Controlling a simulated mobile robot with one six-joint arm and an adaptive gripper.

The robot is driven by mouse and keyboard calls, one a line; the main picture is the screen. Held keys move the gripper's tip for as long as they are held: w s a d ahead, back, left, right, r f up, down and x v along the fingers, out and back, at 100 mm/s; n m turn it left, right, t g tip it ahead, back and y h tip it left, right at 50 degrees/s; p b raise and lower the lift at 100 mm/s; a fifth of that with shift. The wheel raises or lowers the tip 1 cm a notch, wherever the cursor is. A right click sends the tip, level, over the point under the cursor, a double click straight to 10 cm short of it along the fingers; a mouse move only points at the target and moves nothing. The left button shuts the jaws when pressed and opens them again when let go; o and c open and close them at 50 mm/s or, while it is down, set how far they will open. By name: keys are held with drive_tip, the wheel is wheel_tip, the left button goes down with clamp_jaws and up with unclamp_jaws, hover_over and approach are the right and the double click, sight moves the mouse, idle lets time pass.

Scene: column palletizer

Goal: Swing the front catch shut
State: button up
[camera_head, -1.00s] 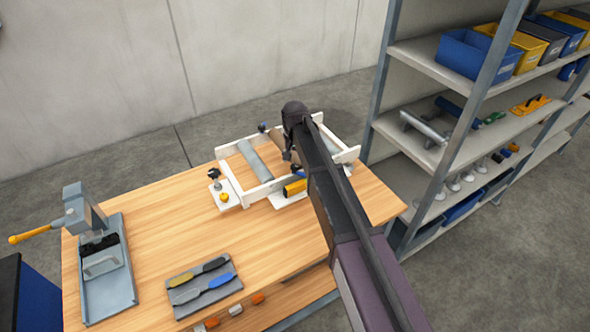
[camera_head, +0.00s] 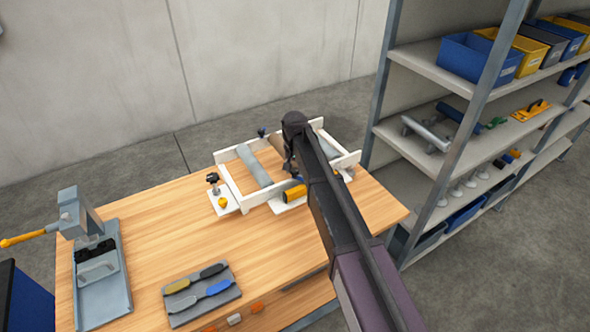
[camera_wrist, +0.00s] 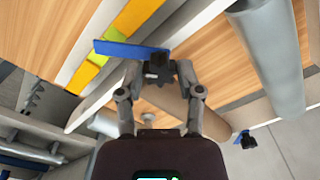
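The front catch has a yellow body (camera_head: 294,193) on the near side of a white frame (camera_head: 226,178) on the wooden bench. In the wrist view it shows as a yellow bar (camera_wrist: 132,18) with a lime section, and a blue lever (camera_wrist: 125,49) lies across it at an angle. My gripper (camera_wrist: 159,72) is over the frame's near side, its dark fingertips together beside the blue lever's right end. I cannot tell whether they touch it. In the head view my arm hides the gripper and most of the lever.
A grey press (camera_head: 97,270) and a tool tray (camera_head: 201,294) are on the bench. A shelf rack (camera_head: 425,145) stands close on the right. The bench middle is clear.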

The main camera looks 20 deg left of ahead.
clamp_jaws()
drive_tip(key=shift+n, duration=0.5)
drive_tip(key=n, duration=0.4)
drive_tip(key=shift+n, duration=0.3)
drive_tip(key=n, duration=0.4)
drive_tip(key=shift+n, duration=0.4)
drive_tip(key=o, duration=0.7)
unclamp_jaws()
